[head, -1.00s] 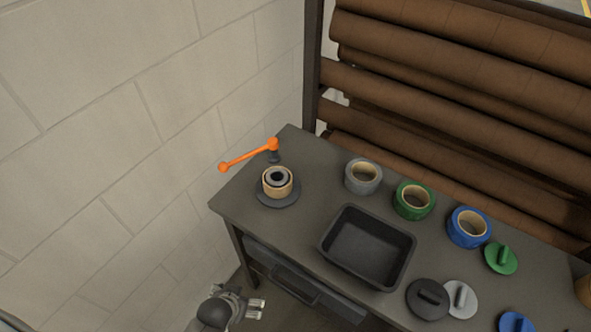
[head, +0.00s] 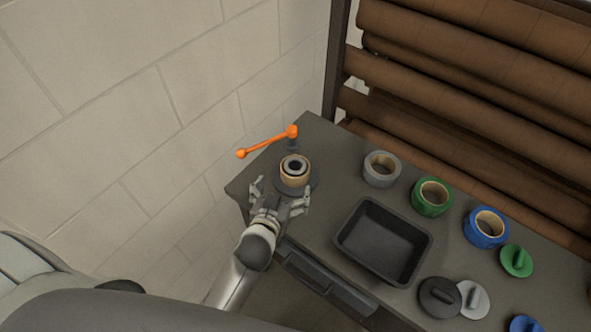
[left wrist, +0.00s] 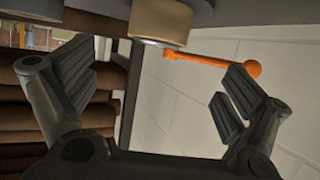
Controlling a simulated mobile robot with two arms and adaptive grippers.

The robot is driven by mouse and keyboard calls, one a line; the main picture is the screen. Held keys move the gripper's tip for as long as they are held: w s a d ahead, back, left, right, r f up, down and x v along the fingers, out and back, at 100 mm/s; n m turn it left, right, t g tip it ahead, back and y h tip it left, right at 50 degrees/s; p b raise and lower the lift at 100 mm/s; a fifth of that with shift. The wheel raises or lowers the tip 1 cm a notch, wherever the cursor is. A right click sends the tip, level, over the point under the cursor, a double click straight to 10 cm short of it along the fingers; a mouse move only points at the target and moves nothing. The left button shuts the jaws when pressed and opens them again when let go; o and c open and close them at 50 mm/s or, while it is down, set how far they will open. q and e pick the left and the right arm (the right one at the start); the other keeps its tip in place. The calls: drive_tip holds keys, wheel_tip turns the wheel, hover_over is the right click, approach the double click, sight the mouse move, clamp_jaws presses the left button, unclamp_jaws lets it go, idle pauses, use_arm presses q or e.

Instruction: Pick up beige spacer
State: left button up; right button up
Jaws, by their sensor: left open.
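The beige spacer (head: 295,182) is a tan ring with a grey ring inside it. It sits on a dark round base at the left end of the table, next to the orange lever (head: 267,142). My left gripper (head: 280,195) is open and empty, just in front of the spacer, with its fingers spread toward the spacer's two sides. In the left wrist view the spacer (left wrist: 160,22) is at the top centre, beyond the open left gripper (left wrist: 157,85) and apart from its fingers. My right gripper is out of view.
A black tray (head: 345,238) lies to the right of the gripper. Grey (head: 380,180), green (head: 420,205) and blue (head: 475,236) tape rolls stand behind it, with several knobbed discs at the right. A block wall (head: 140,140) borders the left, and brown rolls (head: 460,70) fill the back rack.

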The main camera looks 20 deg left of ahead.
sight(293, 171)
use_arm(q)
drive_tip(key=x, duration=0.5)
drive_tip(key=shift+d+r, duration=0.1)
drive_tip(key=shift+w+p, duration=0.4)
drive_tip(key=shift+w, duration=0.15)
drive_tip(key=shift+p+x, duration=0.35)
drive_tip(key=shift+x, duration=2)
drive_tip(key=shift+d, duration=0.1)
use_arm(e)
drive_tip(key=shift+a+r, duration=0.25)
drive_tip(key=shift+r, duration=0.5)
use_arm(q)
drive_tip(key=shift+s, duration=0.1)
drive_tip(key=shift+c, duration=0.4)
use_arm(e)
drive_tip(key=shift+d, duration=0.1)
use_arm(q)
drive_tip(key=c, duration=1.1)
drive_tip(key=shift+o, duration=0.2)
